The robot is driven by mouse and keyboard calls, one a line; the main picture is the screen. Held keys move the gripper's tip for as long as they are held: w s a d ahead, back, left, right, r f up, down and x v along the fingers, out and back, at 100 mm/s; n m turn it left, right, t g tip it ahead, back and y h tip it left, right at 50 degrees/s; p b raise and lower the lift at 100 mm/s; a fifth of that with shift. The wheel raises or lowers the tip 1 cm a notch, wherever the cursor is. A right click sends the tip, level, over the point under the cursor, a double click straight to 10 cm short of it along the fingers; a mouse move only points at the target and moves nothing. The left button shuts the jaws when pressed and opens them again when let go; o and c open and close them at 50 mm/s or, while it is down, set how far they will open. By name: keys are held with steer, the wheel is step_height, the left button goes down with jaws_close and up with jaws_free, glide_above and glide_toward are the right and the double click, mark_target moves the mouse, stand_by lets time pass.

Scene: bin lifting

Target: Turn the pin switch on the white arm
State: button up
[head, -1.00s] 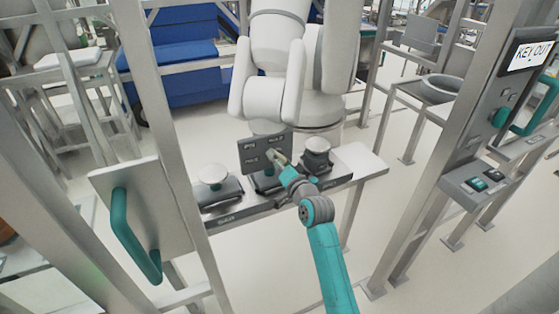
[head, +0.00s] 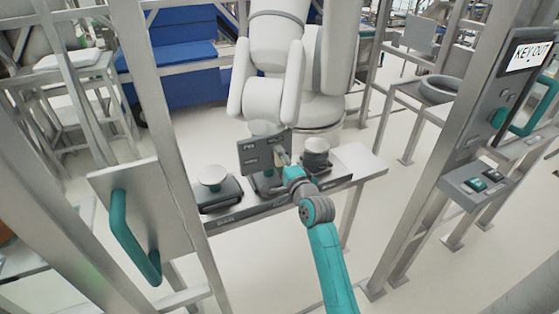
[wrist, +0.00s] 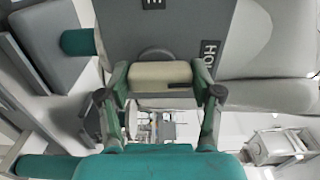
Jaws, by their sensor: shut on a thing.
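The white arm (head: 275,50) hangs at the back centre of the head view, with a grey labelled panel (head: 254,157) at its lower end. My gripper (head: 283,160) is at the right part of this panel, reaching in from the front. In the wrist view the panel (wrist: 165,28) fills the top, with a dark label partly cut off. The pin switch, a cream-coloured handle (wrist: 160,75) on a dark round base, lies between the fingertips of my gripper (wrist: 161,85). The fingers are shut on its two ends. In the head view my gripper mostly hides the switch.
A narrow bench (head: 358,160) below the panel carries a white-topped unit (head: 212,180) at left and a dark round unit (head: 317,152) at right. A panel with a teal handle (head: 130,235) is at left.

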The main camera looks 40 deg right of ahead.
stand_by(0.4)
steer(key=o, duration=1.1)
steer(key=shift+o, duration=0.2)
steer(key=shift+s, duration=0.1)
steer(key=v, duration=1.1)
steer(key=shift+s, duration=0.4)
steer(key=shift+a, duration=0.1)
